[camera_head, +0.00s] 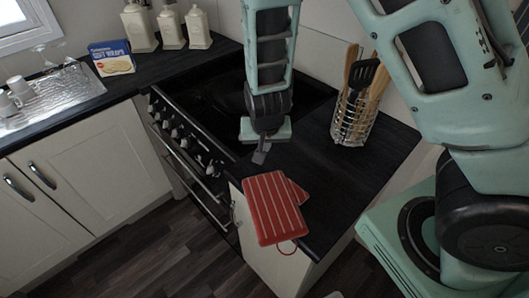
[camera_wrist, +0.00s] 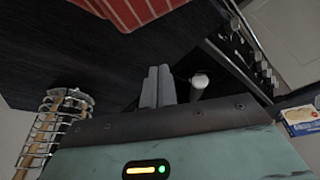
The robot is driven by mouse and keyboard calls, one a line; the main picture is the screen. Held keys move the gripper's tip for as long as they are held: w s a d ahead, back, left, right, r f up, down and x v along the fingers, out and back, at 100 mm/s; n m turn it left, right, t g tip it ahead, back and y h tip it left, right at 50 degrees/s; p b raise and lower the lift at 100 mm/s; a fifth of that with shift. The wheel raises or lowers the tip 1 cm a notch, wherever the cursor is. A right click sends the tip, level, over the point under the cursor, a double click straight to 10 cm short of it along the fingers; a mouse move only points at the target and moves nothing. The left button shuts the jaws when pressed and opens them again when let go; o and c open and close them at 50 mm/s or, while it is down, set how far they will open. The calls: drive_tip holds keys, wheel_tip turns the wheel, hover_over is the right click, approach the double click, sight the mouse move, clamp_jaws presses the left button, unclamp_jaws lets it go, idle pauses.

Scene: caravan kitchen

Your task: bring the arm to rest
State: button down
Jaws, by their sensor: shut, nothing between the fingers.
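My gripper (camera_head: 261,154) hangs at the end of my pale green arm, pointing down above the dark counter between the stove and the utensil holder. In the wrist view its two grey fingers (camera_wrist: 158,86) are together with nothing between them. A red striped oven mitt or cloth (camera_head: 274,208) lies at the counter's front edge, below and apart from my gripper, partly overhanging. It also shows at the top of the wrist view (camera_wrist: 135,10).
A wire holder (camera_head: 352,120) with wooden and black utensils stands on the counter to the right. The black stove (camera_head: 215,105) is left of my gripper. White canisters (camera_head: 170,27), a blue-and-yellow box (camera_head: 111,56) and a silver drainer (camera_head: 52,100) with cups are further left.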

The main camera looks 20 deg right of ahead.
drive_tip(key=shift+v, duration=0.8)
drive_tip(key=s+a+r+n+g+y+b, duration=0.1)
drive_tip(key=s+a+r+n+b, duration=0.1)
drive_tip(key=s, duration=0.6)
drive_tip(key=s+a+r+n+g+y+b, duration=0.2)
drive_tip(key=s+a+r+n+b, duration=0.1)
drive_tip(key=s+a+r+n, duration=0.2)
drive_tip(key=s+a+n, duration=0.1)
drive_tip(key=s+a, duration=0.1)
drive_tip(key=s, duration=0.1)
drive_tip(key=shift+s+a+r+n, duration=0.2)
drive_tip(key=shift+a+r+n, duration=0.1)
drive_tip(key=shift+a+n, duration=0.1)
drive_tip(key=c, duration=2.1)
unclamp_jaws()
drive_tip(key=s+n, duration=0.1)
drive_tip(key=s+d+r+n, duration=0.1)
drive_tip(key=s, duration=0.1)
drive_tip(key=s+n+b, duration=0.1)
drive_tip(key=s, duration=0.1)
drive_tip(key=shift+d+r+g+h, duration=0.2)
drive_tip(key=shift+r+g+h, duration=0.1)
drive_tip(key=shift+r+h, duration=0.1)
drive_tip(key=o, duration=0.6)
drive_tip(key=shift+s+d, duration=0.15)
drive_tip(key=shift+s, duration=0.1)
drive_tip(key=o, duration=0.4)
drive_tip(key=shift+r, duration=0.1)
drive_tip(key=c, duration=0.3)
drive_tip(key=shift+d, duration=0.15)
